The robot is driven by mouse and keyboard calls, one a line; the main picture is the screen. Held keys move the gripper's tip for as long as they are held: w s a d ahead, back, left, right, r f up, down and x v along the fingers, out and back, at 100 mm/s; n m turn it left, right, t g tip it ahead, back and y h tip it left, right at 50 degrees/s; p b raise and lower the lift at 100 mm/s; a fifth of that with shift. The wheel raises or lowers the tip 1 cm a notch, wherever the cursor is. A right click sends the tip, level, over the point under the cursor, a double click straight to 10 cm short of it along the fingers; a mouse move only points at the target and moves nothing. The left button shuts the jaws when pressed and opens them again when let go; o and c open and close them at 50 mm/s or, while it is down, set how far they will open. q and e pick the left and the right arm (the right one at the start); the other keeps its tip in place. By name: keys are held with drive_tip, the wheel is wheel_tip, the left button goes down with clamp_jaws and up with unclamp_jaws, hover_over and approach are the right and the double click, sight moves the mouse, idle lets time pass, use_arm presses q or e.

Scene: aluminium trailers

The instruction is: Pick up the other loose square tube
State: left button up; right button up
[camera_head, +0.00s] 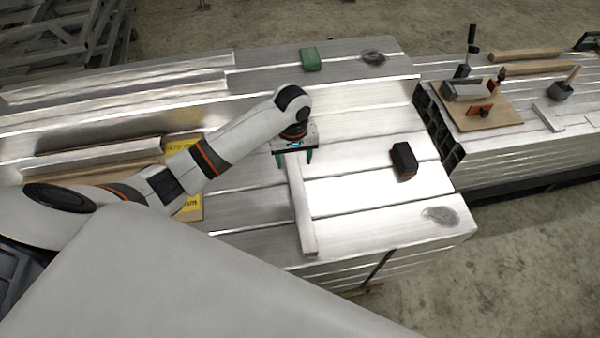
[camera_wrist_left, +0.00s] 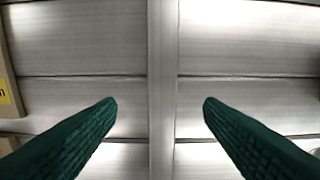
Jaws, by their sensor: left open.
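A loose square tube (camera_head: 302,205) lies across the top of the stacked aluminium profiles in the head view, running from under my left gripper toward the near edge. My left gripper (camera_head: 294,158) is over the tube's far part, pointing down, with its green fingers apart. In the left wrist view the tube (camera_wrist_left: 162,60) runs upright through the middle of the picture, between the two open green fingertips (camera_wrist_left: 160,103). Nothing is held. I cannot tell how high the fingertips are above the tube. My right gripper is not in view.
A black block (camera_head: 403,161) lies right of the tube, and a green object (camera_head: 310,59) lies farther back. Yellow-labelled boards (camera_head: 188,208) lie left, under my left arm. A second stack at right carries a wooden board (camera_head: 505,115) with tools. The surface around the tube is clear.

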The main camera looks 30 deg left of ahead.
use_arm(q)
hover_over(295, 173)
drive_tip(key=s, duration=0.1)
drive_tip(key=f, duration=0.4)
drive_tip(key=shift+s+d, duration=0.15)
drive_tip(key=shift+d, duration=0.1)
drive_tip(key=shift+f, duration=0.55)
drive_tip(key=f, duration=0.3)
drive_tip(key=w+f+b, duration=0.1)
drive_tip(key=shift+a+f, duration=0.25)
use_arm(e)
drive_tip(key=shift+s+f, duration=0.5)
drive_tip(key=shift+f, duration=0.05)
use_arm(q)
drive_tip(key=shift+w+r, duration=0.1)
clamp_jaws()
